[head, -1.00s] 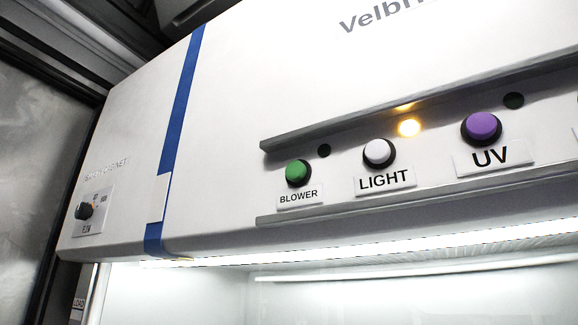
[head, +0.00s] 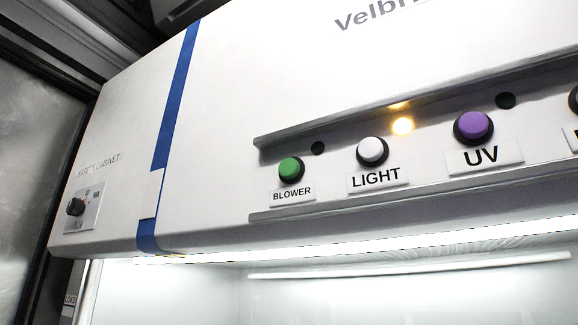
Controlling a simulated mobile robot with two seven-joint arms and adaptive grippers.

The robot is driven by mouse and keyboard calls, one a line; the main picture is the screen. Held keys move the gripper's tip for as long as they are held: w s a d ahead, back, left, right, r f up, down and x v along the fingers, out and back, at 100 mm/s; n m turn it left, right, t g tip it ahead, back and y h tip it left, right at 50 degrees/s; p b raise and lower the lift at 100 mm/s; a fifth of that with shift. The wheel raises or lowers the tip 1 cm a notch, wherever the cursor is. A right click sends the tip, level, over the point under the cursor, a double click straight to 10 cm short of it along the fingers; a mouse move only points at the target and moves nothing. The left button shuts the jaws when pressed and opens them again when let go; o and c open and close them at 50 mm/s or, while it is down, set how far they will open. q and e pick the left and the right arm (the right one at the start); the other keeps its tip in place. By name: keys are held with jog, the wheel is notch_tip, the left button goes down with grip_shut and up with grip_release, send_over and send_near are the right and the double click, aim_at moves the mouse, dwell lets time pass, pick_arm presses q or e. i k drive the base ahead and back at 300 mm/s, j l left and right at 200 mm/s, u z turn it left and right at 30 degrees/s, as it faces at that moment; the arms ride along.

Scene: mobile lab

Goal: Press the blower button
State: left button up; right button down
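The green blower button (head: 289,169) sits in a black ring on the white front of the cabinet, above a label (head: 292,194) reading BLOWER. It is the leftmost button in the recessed row. A small dark indicator (head: 318,148) is above and to its right. Neither of my grippers shows in the head view, and nothing covers the button.
To the right are the white LIGHT button (head: 372,151), with a lit yellow indicator (head: 402,125) above it, and the purple UV button (head: 473,127). Grey rails (head: 355,199) project above and below the row. A black knob (head: 76,207) is at the far left.

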aim_at(289, 168)
jog(key=j+z, duration=0.25)
jog(key=j, duration=0.3)
jog(key=j+z, duration=0.3)
jog(key=j, duration=0.25)
jog(key=j+z, duration=0.25)
jog(key=j, duration=0.25)
jog(key=k+j+z, duration=0.25)
jog(key=j, duration=0.3)
jog(key=i, duration=0.1)
